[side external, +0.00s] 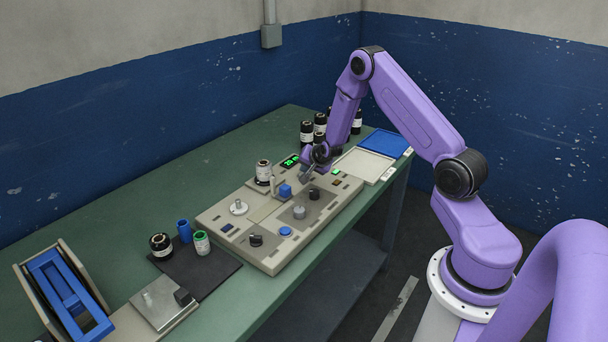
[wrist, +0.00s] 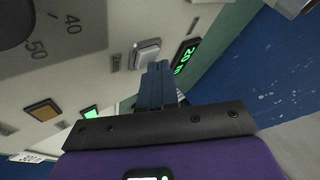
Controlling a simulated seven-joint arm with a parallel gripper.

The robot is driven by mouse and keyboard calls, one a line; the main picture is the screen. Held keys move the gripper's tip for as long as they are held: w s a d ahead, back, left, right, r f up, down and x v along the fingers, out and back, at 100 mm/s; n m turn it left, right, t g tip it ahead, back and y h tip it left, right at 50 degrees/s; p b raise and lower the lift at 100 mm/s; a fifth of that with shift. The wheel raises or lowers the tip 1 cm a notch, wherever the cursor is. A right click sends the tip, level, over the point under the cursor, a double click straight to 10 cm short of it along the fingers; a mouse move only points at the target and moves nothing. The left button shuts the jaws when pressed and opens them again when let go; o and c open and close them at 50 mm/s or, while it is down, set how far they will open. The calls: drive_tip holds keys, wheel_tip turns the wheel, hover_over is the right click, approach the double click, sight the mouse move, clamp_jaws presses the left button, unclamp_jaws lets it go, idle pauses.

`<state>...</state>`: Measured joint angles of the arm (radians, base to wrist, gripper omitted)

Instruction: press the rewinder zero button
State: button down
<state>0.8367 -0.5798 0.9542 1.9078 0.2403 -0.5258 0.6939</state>
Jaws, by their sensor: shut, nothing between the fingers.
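The rewinder machine (side external: 262,232) is a beige panel on the green bench, with knobs, buttons and green displays. In the wrist view a pale square button (wrist: 146,51) has a small label beside it that seems to read Zero. A green-lit display (wrist: 186,56) sits just to its right; it also shows in the side view (side external: 289,161). My gripper (wrist: 157,67) is shut and empty, its fingertips right by the button's lower edge. I cannot tell whether they touch it. In the side view my gripper (side external: 304,177) is over the panel's far end and the button cannot be made out.
An orange-lit button (wrist: 43,110) and a dial (wrist: 15,22) are near in the wrist view. Several dark jars (side external: 307,132) and trays (side external: 363,165) lie behind.

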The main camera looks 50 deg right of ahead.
drive_tip(key=shift+f, duration=0.3)
drive_tip(key=shift+r, duration=0.15)
idle(0.5)
drive_tip(key=shift+r, duration=0.7)
drive_tip(key=shift+r, duration=0.1)
drive_tip(key=shift+r, duration=2.45)
